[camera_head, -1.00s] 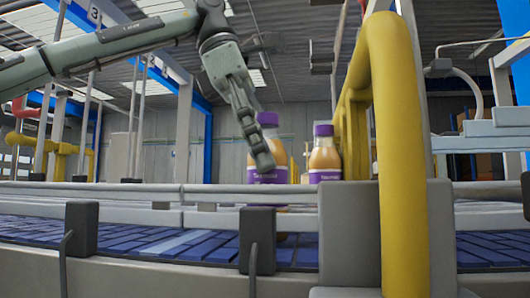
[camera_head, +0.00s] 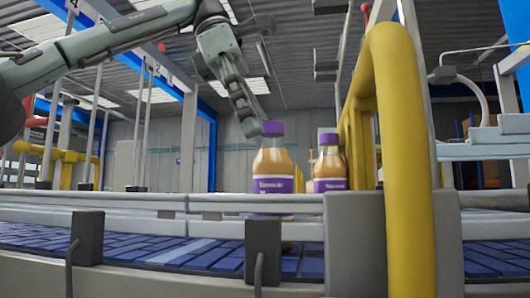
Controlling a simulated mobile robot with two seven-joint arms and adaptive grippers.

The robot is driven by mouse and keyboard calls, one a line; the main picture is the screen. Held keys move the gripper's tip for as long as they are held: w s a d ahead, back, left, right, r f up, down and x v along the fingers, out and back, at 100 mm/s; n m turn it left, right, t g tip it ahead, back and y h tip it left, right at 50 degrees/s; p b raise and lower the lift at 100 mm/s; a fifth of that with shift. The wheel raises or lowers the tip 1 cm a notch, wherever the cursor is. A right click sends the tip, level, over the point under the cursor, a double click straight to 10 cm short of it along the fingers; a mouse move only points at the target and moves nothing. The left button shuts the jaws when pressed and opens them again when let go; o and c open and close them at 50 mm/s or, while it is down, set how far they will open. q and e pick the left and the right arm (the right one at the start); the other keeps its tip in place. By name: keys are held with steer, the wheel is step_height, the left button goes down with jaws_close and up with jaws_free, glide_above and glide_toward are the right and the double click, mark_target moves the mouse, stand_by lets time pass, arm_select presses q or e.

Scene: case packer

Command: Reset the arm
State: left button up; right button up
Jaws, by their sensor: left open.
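My left arm comes in from the upper left. Its gripper (camera_head: 255,122) is open and empty, pointing down, just above and left of the nearer bottle's cap. The nearer bottle (camera_head: 273,172) is upright, with a purple cap, amber contents and a purple label, behind the conveyor rail. A second, similar bottle (camera_head: 330,165) stands to its right, partly hidden by the rail and a grey block. My right gripper is out of the picture.
The conveyor (camera_head: 190,252) with blue slats runs across the front, edged by a metal rail (camera_head: 120,201) and dark brackets. A thick yellow tube frame (camera_head: 405,150) stands at right. Open air lies left of the bottles.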

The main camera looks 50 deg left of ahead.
mark_target(271, 161)
arm_select(q)
steer(key=shift+v, duration=1.15)
steer(key=x, duration=0.7)
steer(key=shift+f, duration=0.15)
steer(key=shift+w+f, duration=0.15)
steer(key=shift+w+d, duration=0.1)
steer(key=shift+d, duration=0.1)
steer(key=shift+a, duration=0.1)
